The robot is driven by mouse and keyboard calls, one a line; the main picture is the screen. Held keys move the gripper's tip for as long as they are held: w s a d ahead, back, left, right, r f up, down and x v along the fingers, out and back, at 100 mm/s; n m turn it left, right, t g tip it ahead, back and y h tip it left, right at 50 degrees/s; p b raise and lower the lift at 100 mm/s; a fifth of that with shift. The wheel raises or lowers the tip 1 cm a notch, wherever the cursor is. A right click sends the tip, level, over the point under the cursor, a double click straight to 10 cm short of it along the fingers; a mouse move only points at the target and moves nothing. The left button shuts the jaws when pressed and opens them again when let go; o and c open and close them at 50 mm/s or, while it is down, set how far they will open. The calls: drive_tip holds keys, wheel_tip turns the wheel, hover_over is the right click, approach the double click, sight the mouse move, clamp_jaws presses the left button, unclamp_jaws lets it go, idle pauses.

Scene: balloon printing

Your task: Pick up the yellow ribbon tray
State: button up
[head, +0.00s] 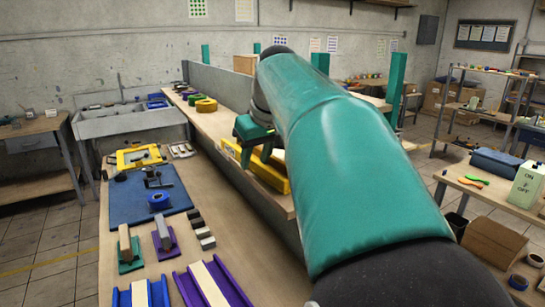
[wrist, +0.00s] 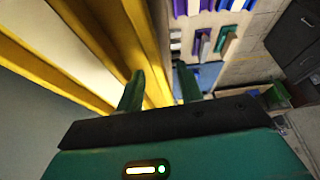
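The yellow ribbon tray (head: 272,177) lies on the raised wooden shelf behind the grey divider, partly hidden by my arm. A pale ribbon strip lies along it. In the wrist view the tray (wrist: 92,38) fills the upper left, close up, its yellow walls running diagonally toward the fingers. My gripper (head: 252,135) is at the tray's far part in the head view. In the wrist view my gripper (wrist: 158,88) has its two green fingers apart, with a yellow wall showing between them. I cannot tell whether either finger touches it.
The grey divider (head: 240,185) stands between the shelf and the lower bench. A blue tray (head: 140,295), a purple tray (head: 215,285) and a blue mat (head: 130,203) lie on that bench. Yellow and green rolls (head: 206,105) sit farther along the shelf.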

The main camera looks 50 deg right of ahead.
clamp_jaws()
drive_tip(key=shift+r, duration=0.1)
drive_tip(key=shift+r, duration=0.6)
drive_tip(key=w+a+r, duration=0.5)
drive_tip(key=w+r, duration=0.6)
drive_tip(key=w, duration=0.2)
drive_tip(key=shift+r, duration=0.4)
